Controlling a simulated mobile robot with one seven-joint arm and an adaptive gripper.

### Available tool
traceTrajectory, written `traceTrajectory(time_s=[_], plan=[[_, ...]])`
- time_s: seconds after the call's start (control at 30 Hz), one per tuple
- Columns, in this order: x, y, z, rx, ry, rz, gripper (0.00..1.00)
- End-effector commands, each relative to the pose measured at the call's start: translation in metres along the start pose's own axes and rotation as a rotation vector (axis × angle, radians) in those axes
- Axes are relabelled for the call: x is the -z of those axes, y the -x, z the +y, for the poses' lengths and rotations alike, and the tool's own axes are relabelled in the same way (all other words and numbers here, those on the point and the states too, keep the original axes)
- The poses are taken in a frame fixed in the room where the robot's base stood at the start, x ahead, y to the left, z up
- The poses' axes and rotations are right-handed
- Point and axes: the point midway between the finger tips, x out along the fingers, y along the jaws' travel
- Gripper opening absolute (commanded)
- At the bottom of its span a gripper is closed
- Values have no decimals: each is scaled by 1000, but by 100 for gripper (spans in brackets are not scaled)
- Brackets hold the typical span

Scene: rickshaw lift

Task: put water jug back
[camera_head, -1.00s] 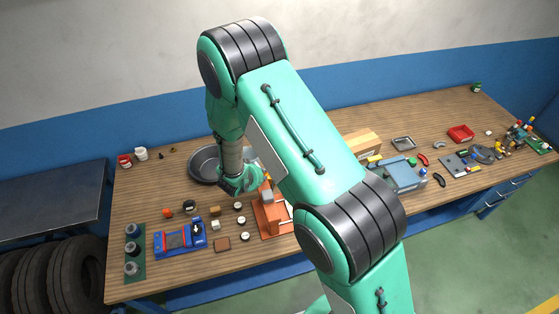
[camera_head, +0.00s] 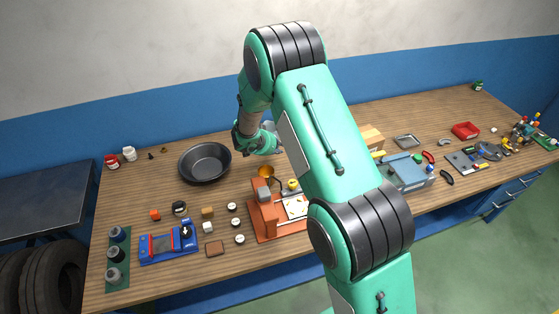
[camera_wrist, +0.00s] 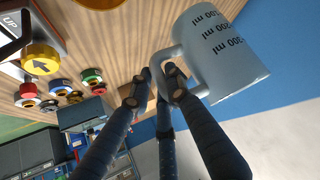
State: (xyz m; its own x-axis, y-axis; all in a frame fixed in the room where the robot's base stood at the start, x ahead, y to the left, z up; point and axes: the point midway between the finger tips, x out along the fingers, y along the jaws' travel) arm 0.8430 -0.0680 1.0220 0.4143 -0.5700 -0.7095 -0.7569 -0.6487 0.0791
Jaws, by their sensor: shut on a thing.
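The water jug is pale blue-grey with dark millilitre marks. It fills the upper right of the wrist view (camera_wrist: 215,55). My gripper's dark fingers (camera_wrist: 155,90) are closed at the jug's handle in that view. In the head view my gripper (camera_head: 262,145) is over the back middle of the bench, and a small pale part of the jug (camera_head: 271,126) shows beside it. My arm hides much of the jug there. I cannot tell whether the jug touches the bench.
A dark round pan (camera_head: 205,163) lies left of my gripper. An orange fixture (camera_head: 265,218) with a yellow funnel stands in front. A cardboard-coloured box (camera_head: 371,138) is to the right. Small parts and a blue device (camera_head: 168,243) occupy the front left. The wall is close behind the bench.

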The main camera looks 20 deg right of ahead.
Motion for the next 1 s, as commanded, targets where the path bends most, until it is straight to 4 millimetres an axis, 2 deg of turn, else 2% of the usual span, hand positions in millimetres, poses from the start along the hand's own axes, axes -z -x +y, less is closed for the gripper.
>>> traceTrajectory(time_s=[0.03, 0.1, 0.33, 0.6, 1.0], plan=[[4, -13, 0, -6, -12, -2, 0], [11, -22, 0, -13, -23, -6, 0], [31, -42, 2, -29, -48, -20, 0], [39, -48, 3, -34, -56, -26, 0], [36, -51, 3, -34, -54, -26, 0]])
